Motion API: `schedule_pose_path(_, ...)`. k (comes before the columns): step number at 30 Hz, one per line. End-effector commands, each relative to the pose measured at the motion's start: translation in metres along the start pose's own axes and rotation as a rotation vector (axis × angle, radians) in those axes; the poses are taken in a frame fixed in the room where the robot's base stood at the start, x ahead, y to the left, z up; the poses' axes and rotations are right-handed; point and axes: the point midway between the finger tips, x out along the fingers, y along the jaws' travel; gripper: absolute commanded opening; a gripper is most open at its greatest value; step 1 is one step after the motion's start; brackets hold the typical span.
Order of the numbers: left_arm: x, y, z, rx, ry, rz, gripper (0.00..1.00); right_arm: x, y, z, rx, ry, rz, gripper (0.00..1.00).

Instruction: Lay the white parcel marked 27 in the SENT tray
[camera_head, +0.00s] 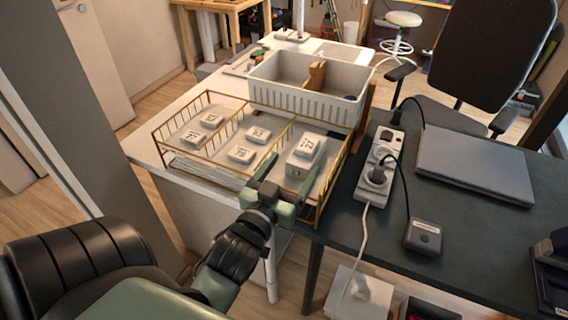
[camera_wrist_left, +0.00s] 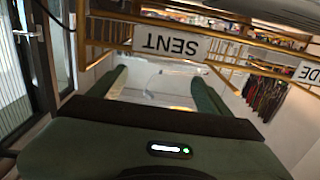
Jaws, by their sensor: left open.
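Several small white parcels with dark numbers lie in a gold wire tray (camera_head: 170,167) with a divider. One parcel (camera_head: 190,138) at the left may read 27, but the print is too small to be sure. In the right compartment, a white parcel (camera_head: 307,147) rests on top of another (camera_head: 298,167). My left gripper (camera_head: 277,188) is open and empty at the front rail of the right compartment. In the left wrist view, a SENT sign (camera_wrist_left: 169,43) hangs upside down on the gold wire, beyond my open fingers (camera_wrist_left: 163,86). My right gripper is out of view.
A white ribbed bin (camera_head: 305,104) with a wooden divider stands behind the tray. On the dark desk to the right are a power strip (camera_head: 384,150), a closed laptop (camera_head: 475,165) and a small black device (camera_head: 423,236) with cords. Part of another sign (camera_wrist_left: 307,72) shows.

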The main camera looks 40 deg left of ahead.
Motion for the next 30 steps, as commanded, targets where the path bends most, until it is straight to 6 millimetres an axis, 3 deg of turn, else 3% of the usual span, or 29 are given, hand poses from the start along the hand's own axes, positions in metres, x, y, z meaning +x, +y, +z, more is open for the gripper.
schedule_pose_path(3,-0.021,0.0,0.002,-0.001,-0.003,-0.001,0.78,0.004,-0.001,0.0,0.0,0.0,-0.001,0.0)
schedule_pose_path(9,-0.037,0.0,0.0,-0.001,0.0,-0.001,0.78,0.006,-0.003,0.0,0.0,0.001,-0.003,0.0)
schedule_pose_path(30,-0.039,0.0,-0.001,0.0,0.001,0.0,0.78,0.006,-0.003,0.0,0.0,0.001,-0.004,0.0)
